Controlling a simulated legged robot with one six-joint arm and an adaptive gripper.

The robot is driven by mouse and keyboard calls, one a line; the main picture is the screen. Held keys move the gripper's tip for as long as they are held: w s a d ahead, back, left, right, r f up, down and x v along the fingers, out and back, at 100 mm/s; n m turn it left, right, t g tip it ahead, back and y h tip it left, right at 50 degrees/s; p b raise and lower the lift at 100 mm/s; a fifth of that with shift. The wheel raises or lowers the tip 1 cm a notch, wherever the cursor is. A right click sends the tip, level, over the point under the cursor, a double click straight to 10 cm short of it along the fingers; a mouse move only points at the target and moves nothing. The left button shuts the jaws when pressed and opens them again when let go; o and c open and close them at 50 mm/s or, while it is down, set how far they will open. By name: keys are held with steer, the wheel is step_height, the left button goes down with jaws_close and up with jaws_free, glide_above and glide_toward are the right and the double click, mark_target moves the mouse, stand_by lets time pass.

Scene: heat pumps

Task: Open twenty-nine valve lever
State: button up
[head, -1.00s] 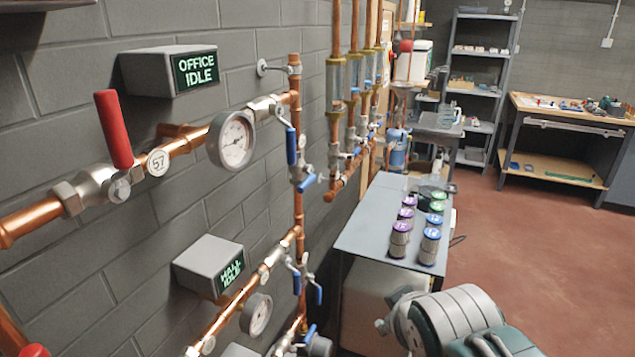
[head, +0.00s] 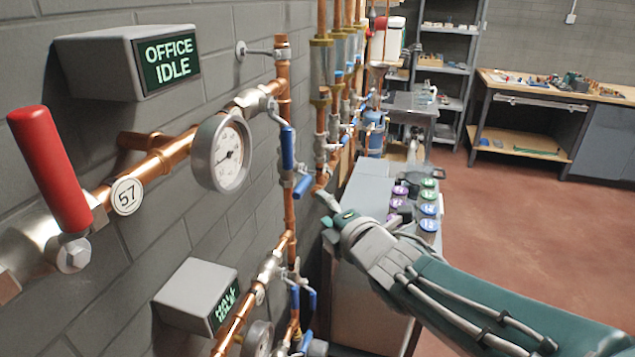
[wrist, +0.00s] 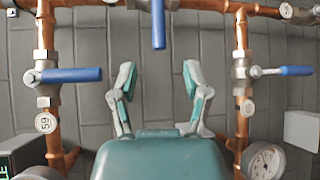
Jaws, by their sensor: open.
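No tag reading 29 is legible to me. My gripper (head: 330,212) is stretched towards the copper pipes by the wall. In the wrist view my gripper (wrist: 158,76) is open and empty, its two fingers apart. A left blue lever (wrist: 72,75) and a right blue lever (wrist: 290,71) lie sideways on valves on upright pipes. A middle blue lever (wrist: 158,24) hangs down above the gap between my fingers, apart from them. Small round tags sit near the left valve (wrist: 45,122) and right valve (wrist: 247,108); their numbers are hard to read.
A red lever (head: 50,170) stands up from a pipe tagged 57 at the left. A gauge (head: 221,153) and an OFFICE IDLE box (head: 105,62) stick out from the wall. A grey table with several capped jars (head: 428,210) is beside my arm. The red floor (head: 520,210) is clear.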

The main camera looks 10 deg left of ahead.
mark_target(302, 187)
steer(key=x, duration=0.9)
steer(key=shift+w+a, duration=0.1)
steer(key=shift+a, duration=0.1)
steer(key=shift+w+a+f, duration=0.1)
steer(key=shift+w+a, duration=0.05)
steer(key=shift+w, duration=0.4)
steer(key=shift+a, duration=0.1)
jaws_close()
